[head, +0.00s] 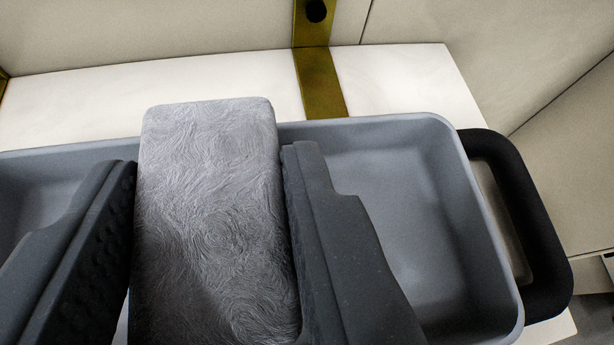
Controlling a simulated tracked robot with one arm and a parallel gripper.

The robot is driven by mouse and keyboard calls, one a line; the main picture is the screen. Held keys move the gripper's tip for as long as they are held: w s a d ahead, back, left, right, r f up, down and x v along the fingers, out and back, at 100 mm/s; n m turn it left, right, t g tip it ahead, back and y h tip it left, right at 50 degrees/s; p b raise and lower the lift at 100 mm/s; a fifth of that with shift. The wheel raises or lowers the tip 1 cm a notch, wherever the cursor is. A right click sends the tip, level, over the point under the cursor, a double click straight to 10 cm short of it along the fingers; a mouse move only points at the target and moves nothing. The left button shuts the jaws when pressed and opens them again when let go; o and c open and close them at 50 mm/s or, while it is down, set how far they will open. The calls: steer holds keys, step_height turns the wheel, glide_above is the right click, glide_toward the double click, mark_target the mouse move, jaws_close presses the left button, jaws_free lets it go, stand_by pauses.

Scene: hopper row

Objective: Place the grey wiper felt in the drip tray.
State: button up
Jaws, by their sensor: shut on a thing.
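The grey wiper felt (208,200) is a rounded block with a swirled, fibrous surface, in the lower left-centre of the head view. My gripper (212,165) is shut on it, with one dark finger along each side. The felt's near end runs out of the bottom of the view. The drip tray (485,240) is a wide, shallow blue-grey tray with rounded corners, beyond and beneath the gripper. The felt overlaps the tray's back rim in the view; I cannot tell how high it is above the tray floor. The tray's left end is out of view.
The tray is on a white surface (410,85). A brass-coloured strip (320,80) crosses it at the back, below pale panels (170,30). The tray's right half looks empty.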

mark_target(232, 265)
steer(key=shift+f+b, duration=0.75)
steer(key=shift+f, duration=1.05)
steer(key=o, duration=1)
steer(key=shift+c, duration=0.2)
steer(key=shift+s+d+r, duration=0.1)
steer(key=shift+s+r, duration=0.25)
steer(key=p+v, duration=0.2)
steer(key=v, duration=0.9)
steer(key=shift+p, duration=0.4)
